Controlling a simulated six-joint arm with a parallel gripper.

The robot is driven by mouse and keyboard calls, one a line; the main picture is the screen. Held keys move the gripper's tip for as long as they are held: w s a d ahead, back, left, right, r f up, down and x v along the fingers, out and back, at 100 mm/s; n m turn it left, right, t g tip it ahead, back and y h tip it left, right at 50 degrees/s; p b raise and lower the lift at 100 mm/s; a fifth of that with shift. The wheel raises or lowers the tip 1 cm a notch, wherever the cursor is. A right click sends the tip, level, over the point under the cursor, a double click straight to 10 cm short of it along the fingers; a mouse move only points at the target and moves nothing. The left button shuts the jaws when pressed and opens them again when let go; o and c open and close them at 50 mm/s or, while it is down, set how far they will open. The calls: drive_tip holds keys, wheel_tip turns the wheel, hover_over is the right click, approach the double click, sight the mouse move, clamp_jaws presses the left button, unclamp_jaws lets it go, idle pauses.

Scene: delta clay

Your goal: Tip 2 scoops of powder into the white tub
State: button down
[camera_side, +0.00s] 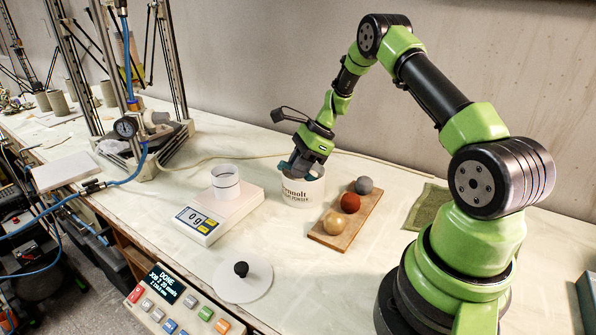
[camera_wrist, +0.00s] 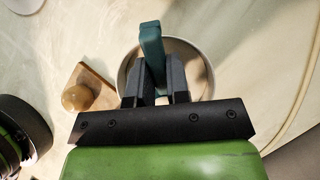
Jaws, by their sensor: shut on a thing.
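My gripper (camera_side: 300,170) points down over the powder container (camera_side: 303,192), a white tub with dark lettering. In the wrist view my gripper (camera_wrist: 155,85) is shut on a dark teal scoop (camera_wrist: 151,42). The scoop overlaps the container's round opening (camera_wrist: 207,72); its bowl and any powder in it cannot be made out. The container's inside is mostly hidden in the side view. The small white tub (camera_side: 225,184) stands upright on the scale (camera_side: 228,211), left of the container. The scale display (camera_side: 196,220) appears to read 0 g.
A wooden board (camera_side: 347,222) with three balls lies right of the container. A white disc lid (camera_side: 243,285) with a black knob lies in front. A control box (camera_side: 180,305) stands at the front edge, and a green cloth (camera_side: 428,208) lies near my base.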

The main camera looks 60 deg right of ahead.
drive_tip(key=shift+r, duration=3.45)
drive_tip(key=shift+w, duration=0.15)
drive_tip(key=shift+w+a+r+n+g+y, duration=0.35)
drive_tip(key=shift+w+a+r+n, duration=0.3)
drive_tip(key=shift+w+a, duration=1.6)
drive_tip(key=shift+w+a+r+n+g+y, duration=0.2)
drive_tip(key=shift+w+a+r+n+y, duration=0.4)
drive_tip(key=shift+w+a, duration=1.65)
drive_tip(key=shift+w+a+r+n+g+y, duration=0.25)
drive_tip(key=shift+w+a+r+n, duration=0.85)
drive_tip(key=shift+a, duration=1.9)
drive_tip(key=shift+w+f+m, duration=0.25)
drive_tip(key=shift+w+f, duration=0.05)
drive_tip(key=shift+f, duration=0.2)
